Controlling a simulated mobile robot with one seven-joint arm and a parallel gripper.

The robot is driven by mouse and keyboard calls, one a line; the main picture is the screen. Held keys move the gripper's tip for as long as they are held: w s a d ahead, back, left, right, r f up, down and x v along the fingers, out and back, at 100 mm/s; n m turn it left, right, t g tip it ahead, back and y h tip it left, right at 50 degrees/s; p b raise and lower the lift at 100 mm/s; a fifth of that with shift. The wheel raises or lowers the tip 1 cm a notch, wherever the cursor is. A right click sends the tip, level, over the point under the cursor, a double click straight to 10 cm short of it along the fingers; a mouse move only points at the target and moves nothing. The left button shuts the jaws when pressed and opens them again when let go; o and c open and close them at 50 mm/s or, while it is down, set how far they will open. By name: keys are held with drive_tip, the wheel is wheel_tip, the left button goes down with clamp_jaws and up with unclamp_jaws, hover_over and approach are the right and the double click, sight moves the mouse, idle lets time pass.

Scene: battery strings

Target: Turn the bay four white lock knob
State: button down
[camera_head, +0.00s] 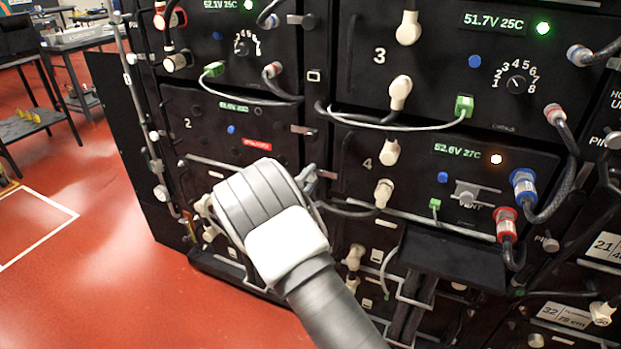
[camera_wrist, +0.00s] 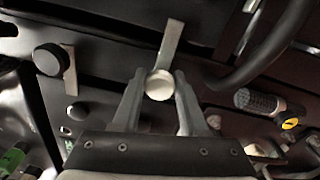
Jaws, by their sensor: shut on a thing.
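Bay four's panel (camera_head: 330,150) carries a "4" and a green display reading 52.6V 27C. In the wrist view, a round white knob (camera_wrist: 160,86) with a flat metal tab (camera_wrist: 171,42) beside it sits between the fingers of my gripper (camera_wrist: 160,78). The fingers are shut on its sides. In the head view my gripper (camera_head: 310,180) reaches the left edge of bay four, and my wrist and hand hide the held knob there. Two cream knobs, an upper one (camera_head: 390,152) and a lower one (camera_head: 384,193), stand right of my gripper.
A dark knob with a metal tab (camera_wrist: 50,60) lies left of the held knob in the wrist view. Blue (camera_head: 523,186) and red (camera_head: 506,222) cable connectors sit at bay four's right. A black shelf (camera_head: 452,258) juts out below. Open red floor lies left.

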drive_tip(key=shift+c, duration=2.2)
unclamp_jaws()
drive_tip(key=shift+s, duration=0.1)
drive_tip(key=p+v, duration=0.3)
drive_tip(key=v, duration=1.4)
drive_tip(key=shift+s+p, duration=0.15)
drive_tip(key=shift+p, duration=0.2)
drive_tip(key=shift+r, duration=0.1)
